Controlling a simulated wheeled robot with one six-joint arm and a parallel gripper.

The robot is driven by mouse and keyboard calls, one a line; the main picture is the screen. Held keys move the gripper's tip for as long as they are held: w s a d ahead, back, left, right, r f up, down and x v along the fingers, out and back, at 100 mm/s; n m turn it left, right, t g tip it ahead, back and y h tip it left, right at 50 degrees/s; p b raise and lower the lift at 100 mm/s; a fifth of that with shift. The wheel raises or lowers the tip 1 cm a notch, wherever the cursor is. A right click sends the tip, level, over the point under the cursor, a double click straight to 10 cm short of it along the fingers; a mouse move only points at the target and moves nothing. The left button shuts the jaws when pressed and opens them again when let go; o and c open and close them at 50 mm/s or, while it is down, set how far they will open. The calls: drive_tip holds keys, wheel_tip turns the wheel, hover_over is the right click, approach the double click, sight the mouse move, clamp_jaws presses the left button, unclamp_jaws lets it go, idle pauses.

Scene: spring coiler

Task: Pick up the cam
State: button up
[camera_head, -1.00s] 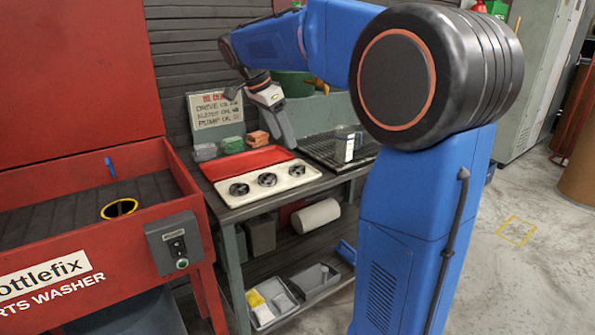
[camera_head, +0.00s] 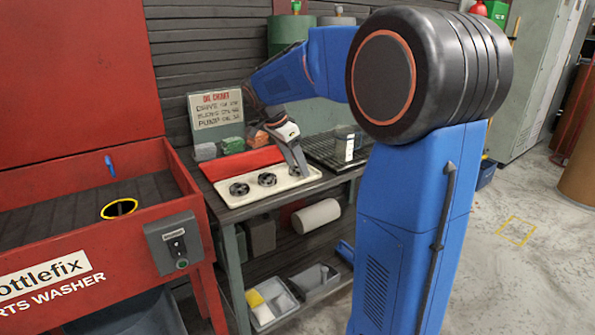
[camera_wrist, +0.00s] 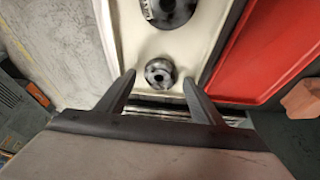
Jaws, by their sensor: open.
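Two dark round metal parts, which look like cams, show in the head view on a cream tray (camera_head: 256,203): a left one (camera_head: 239,189) and a middle one (camera_head: 267,180). My gripper (camera_head: 303,172) is low over the tray's right end and hides the spot where a third lay. In the wrist view, my open gripper (camera_wrist: 159,80) points at a small round part (camera_wrist: 160,72) with a dark centre hole. It lies in line with the gap between the fingertips, with room on both sides. A larger round part (camera_wrist: 172,8) is cut off at the top edge.
A red lid or panel (camera_head: 243,162) adjoins the tray's back. Small grey, green and orange blocks stand behind it, below an oil chart sign (camera_head: 216,108). A clear jar (camera_head: 345,146) stands on a dark grate at right. A red parts washer (camera_head: 100,230) is at left.

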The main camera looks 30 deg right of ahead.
drive_tip(key=shift+c, duration=0.6)
drive_tip(key=c, duration=1.2)
drive_tip(key=shift+o, duration=0.2)
wheel_tip(320, 180, up, 10)
drive_tip(key=shift+d, duration=0.15)
